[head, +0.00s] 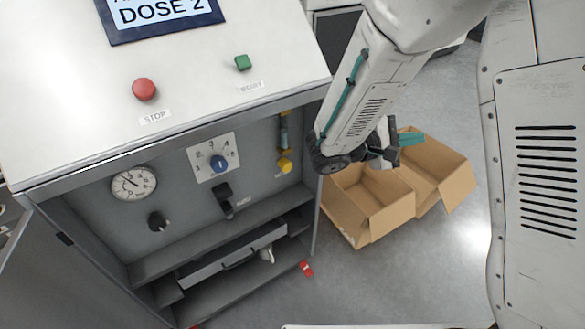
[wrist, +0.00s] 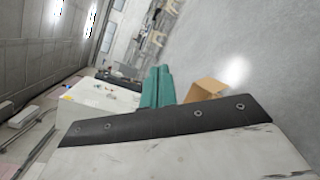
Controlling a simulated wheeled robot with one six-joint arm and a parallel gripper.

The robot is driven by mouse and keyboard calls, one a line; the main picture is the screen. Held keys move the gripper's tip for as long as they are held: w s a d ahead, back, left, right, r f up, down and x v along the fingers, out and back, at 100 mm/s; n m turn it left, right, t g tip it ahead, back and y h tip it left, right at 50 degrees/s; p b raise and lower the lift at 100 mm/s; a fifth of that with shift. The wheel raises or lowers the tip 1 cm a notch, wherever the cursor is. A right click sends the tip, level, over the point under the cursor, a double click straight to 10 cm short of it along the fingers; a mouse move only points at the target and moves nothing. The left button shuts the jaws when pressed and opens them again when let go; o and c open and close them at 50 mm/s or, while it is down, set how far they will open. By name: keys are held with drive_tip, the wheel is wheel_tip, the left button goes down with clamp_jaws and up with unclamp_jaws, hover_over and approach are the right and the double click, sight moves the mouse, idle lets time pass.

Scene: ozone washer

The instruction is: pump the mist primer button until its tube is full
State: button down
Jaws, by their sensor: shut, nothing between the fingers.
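The yellow mist primer button (head: 285,164) sits low on the right of the cabinet's recessed panel. A narrow upright tube (head: 284,132) runs above it and looks bluish in its middle; its fill level is too small to tell. My gripper (head: 416,139), with teal fingers, is to the right of the cabinet, over the cardboard boxes and well apart from the button. In the wrist view its teal fingers (wrist: 157,86) are together with nothing between them. The button and tube cannot be made out in the wrist view.
The panel also has a gauge (head: 133,183), a black knob (head: 158,222), a blue dial (head: 218,162) and a black switch (head: 224,195). A red stop button (head: 144,89) and a green start button (head: 242,62) are on top. Open cardboard boxes (head: 377,222) stand on the floor at right.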

sight(285, 165)
drive_tip(key=w+a+f+n+t+y, duration=0.1)
drive_tip(key=a+f+n+t+y, duration=0.5)
drive_tip(key=a+f, duration=0.5)
drive_tip(key=w+a+f+n+t+y, duration=0.2)
drive_tip(key=a+f+n+t+y, duration=0.4)
drive_tip(key=a+f, duration=0.5)
wheel_tip(285, 165, down, 3)
drive_tip(key=n+t, duration=0.2)
drive_tip(key=n, duration=0.1)
drive_tip(key=shift+w+y, duration=0.25)
drive_tip(key=shift+y, duration=0.15)
drive_tip(key=shift+w+a, duration=0.15)
drive_tip(key=w+a, duration=0.4)
drive_tip(key=w, duration=0.3)
drive_tip(key=shift+a, duration=0.4)
drive_tip(key=shift+w, duration=0.1)
drive_tip(key=shift+w+a, duration=0.25)
drive_tip(key=shift+w, duration=0.05)
